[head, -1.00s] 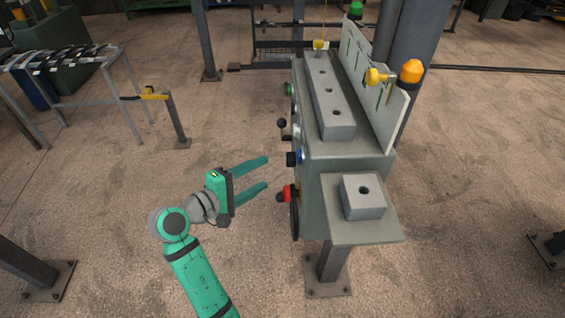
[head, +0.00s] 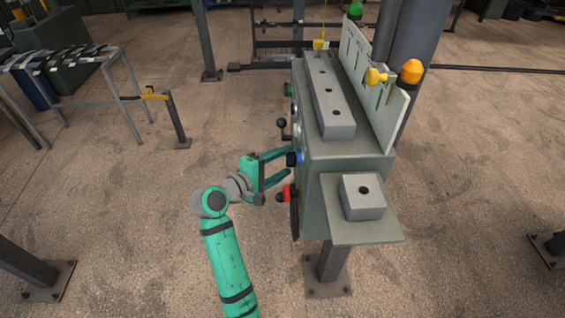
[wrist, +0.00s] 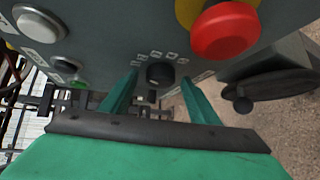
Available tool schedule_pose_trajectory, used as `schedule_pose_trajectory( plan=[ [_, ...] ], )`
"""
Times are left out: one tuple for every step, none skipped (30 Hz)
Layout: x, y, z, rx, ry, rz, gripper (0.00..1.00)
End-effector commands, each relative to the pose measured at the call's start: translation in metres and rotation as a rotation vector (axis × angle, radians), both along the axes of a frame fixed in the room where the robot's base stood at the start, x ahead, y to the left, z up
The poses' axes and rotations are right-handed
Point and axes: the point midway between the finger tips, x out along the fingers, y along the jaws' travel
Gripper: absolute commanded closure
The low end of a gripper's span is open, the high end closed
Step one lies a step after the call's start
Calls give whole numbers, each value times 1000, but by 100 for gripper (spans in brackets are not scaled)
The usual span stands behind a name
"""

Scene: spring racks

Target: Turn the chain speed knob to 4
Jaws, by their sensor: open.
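In the wrist view the black round knob (wrist: 160,73) sits on the grey panel, ringed by small labels too small to read. My gripper (wrist: 160,80) is open, with one green finger on each side of the knob. I cannot tell whether the fingers touch it. In the head view my gripper (head: 289,163) reaches from the left to the panel side of the grey machine (head: 345,155). A black and blue control (head: 294,158) shows by the upper fingertip. The panel face is mostly hidden there.
A red mushroom button (wrist: 225,30) on a yellow base is close to the right finger. A handwheel (wrist: 265,90) projects beyond it. A white button (wrist: 40,25) and a green button (wrist: 65,65) are on the left. Open floor (head: 120,220) lies left of the machine.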

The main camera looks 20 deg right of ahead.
Motion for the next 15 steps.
schedule_pose_trajectory(
  plan=[
    [0,0,0,0,0,0,45],
    [0,0,0,0,0,0,52],
    [0,0,0,0,0,0,61],
    [0,0,0,0,0,0,69],
    [0,0,0,0,0,0,76],
    [0,0,0,0,0,0,85],
    [0,0,0,0,0,0,86],
    [0,0,0,0,0,0,86],
    [0,0,0,0,0,0,86],
    [0,0,0,0,-1,0,86],
    [0,0,0,0,-2,0,86],
    [0,1,0,-1,-5,0,86],
    [0,0,0,-1,-8,0,86],
    [0,1,-1,-2,-13,1,86],
    [0,1,-1,-5,-20,0,86]
  ],
)
